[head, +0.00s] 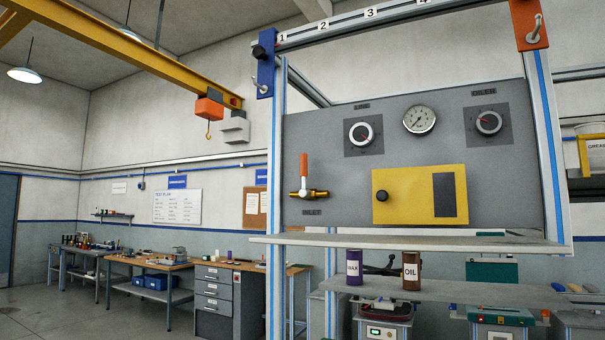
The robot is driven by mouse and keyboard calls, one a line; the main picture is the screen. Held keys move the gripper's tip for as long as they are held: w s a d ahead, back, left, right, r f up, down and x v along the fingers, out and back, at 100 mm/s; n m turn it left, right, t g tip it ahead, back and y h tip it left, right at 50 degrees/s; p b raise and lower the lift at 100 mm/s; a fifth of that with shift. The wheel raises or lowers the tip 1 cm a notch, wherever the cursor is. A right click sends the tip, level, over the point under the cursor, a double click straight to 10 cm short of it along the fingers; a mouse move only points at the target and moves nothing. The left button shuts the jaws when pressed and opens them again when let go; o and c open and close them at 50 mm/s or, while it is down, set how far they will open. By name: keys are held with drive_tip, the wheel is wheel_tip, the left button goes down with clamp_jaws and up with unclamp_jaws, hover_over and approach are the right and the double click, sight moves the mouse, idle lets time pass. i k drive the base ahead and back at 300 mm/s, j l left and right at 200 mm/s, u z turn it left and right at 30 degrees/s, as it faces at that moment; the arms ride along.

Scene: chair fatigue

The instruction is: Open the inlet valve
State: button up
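The inlet valve (304,177) is at the left of the grey panel (330,135), above the label INLET. It has a brass body (309,194) lying level and an orange lever (303,165) pointing straight up, across the line of the body. My gripper is not in the head view, so its state and its place relative to the valve do not show.
A yellow box (415,194) with a dark knob, a gauge (419,119) and two dials sit on the panel. A shelf (400,243) juts out below. Wax (354,267) and oil (411,270) cans stand on a lower shelf. Metal posts flank the panel. Open floor lies at left.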

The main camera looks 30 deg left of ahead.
sight(304, 173)
drive_tip(key=j, duration=1.5)
drive_tip(key=u, duration=0.05)
